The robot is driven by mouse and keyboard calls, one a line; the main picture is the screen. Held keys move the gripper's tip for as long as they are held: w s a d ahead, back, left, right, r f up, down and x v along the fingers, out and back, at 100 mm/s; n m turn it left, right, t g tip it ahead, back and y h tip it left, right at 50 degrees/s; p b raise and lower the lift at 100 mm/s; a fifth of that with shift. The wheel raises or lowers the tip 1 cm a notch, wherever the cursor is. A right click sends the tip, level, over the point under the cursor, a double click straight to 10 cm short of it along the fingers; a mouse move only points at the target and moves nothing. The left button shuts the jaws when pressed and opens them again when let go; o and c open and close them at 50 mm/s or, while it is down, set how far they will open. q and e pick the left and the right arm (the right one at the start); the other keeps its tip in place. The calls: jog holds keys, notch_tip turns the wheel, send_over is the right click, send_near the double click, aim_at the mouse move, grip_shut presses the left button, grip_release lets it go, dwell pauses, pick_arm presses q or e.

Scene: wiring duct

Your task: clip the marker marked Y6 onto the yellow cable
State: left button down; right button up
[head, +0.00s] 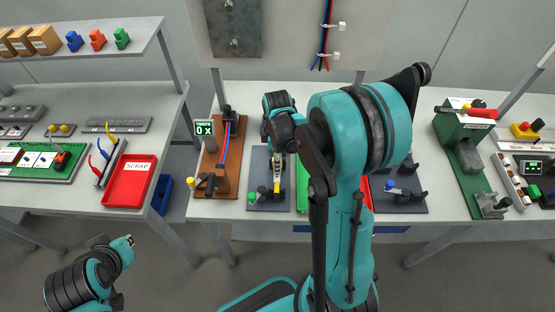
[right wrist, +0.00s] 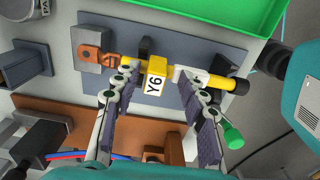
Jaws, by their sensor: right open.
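The Y6 marker (right wrist: 155,80), a yellow block with a white label, sits at the yellow cable (right wrist: 219,83) in the right wrist view. It appears to be around the cable; its underside is hidden. The cable lies along a dark grey plate (right wrist: 205,50), with a copper lug (right wrist: 92,54) at one end and a black tip at the other. My right gripper (right wrist: 159,76) is open, one finger on each side of the marker, with visible gaps. My left gripper (head: 130,240) is low at the left in the head view, away from the bench; its jaws are too small to read.
A green tray (right wrist: 200,12) lies beside the plate. A brown board (head: 218,184) with red and blue cables stands left of it. A green knob (right wrist: 233,136) is close to the right finger. A red scrap bin (head: 128,190) is on the left table.

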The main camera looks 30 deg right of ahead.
notch_tip(320, 180, up, 12)
dwell(0.5)
dwell(0.4)
jog(key=s+a+f+m+t+b, duration=0.2)
jog(key=s+a+m+t+b, duration=0.2)
jog(key=s+a+m+t, duration=0.3)
jog(key=s+a+m, duration=0.3)
jog(key=s+m, duration=0.1)
jog(key=shift+a+m, duration=0.35)
jog(key=shift+m, duration=0.05)
jog(key=shift+f, duration=0.1)
dwell(0.4)
